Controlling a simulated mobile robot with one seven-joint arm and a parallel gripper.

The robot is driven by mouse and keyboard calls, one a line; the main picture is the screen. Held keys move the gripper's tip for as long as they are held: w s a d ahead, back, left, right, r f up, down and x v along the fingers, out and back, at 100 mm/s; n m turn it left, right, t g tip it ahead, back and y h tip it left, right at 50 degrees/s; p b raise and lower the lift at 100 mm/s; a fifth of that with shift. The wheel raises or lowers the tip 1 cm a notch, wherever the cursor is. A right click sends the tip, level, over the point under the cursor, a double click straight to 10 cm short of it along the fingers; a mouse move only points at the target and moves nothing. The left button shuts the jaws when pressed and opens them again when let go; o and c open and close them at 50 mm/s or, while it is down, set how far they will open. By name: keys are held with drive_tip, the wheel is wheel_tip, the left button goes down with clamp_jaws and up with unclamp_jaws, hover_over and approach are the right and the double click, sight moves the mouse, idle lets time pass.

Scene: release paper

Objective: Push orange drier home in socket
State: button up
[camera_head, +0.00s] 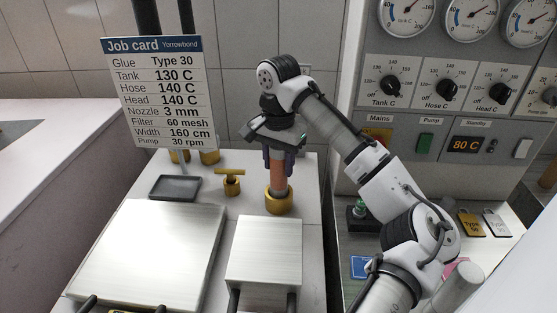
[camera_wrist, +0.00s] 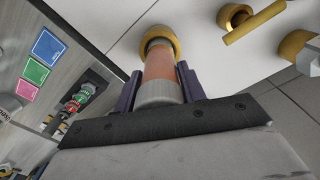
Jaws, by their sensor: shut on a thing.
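The orange drier (camera_head: 278,173) is an upright orange cylinder in the head view. My gripper (camera_head: 278,160) is shut on it from above, with a dark purple finger on each side. Its lower end is at the mouth of a brass socket (camera_head: 278,201); how deep it sits inside I cannot tell. In the wrist view the orange drier (camera_wrist: 159,68) shows a pale grey end nearest my gripper (camera_wrist: 160,90). Its far end meets the brass ring of the socket (camera_wrist: 174,45), with a dark band between them.
A brass valve with a T-handle (camera_head: 231,182) stands left of the socket. A dark shallow tray (camera_head: 174,187) lies farther left. Two metal plates, one large (camera_head: 150,250) and one small (camera_head: 264,250), lie in front. A job card (camera_head: 158,95) stands behind; a control panel (camera_head: 450,110) is right.

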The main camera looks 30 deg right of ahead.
drive_tip(key=shift+f+b, duration=0.4)
drive_tip(key=shift+f, duration=0.45)
drive_tip(key=o, duration=1.2)
wheel_tip(320, 180, up, 14)
drive_tip(key=shift+f+b, duration=0.1)
drive_tip(key=shift+b, duration=0.3)
drive_tip(key=shift+s+f, duration=0.1)
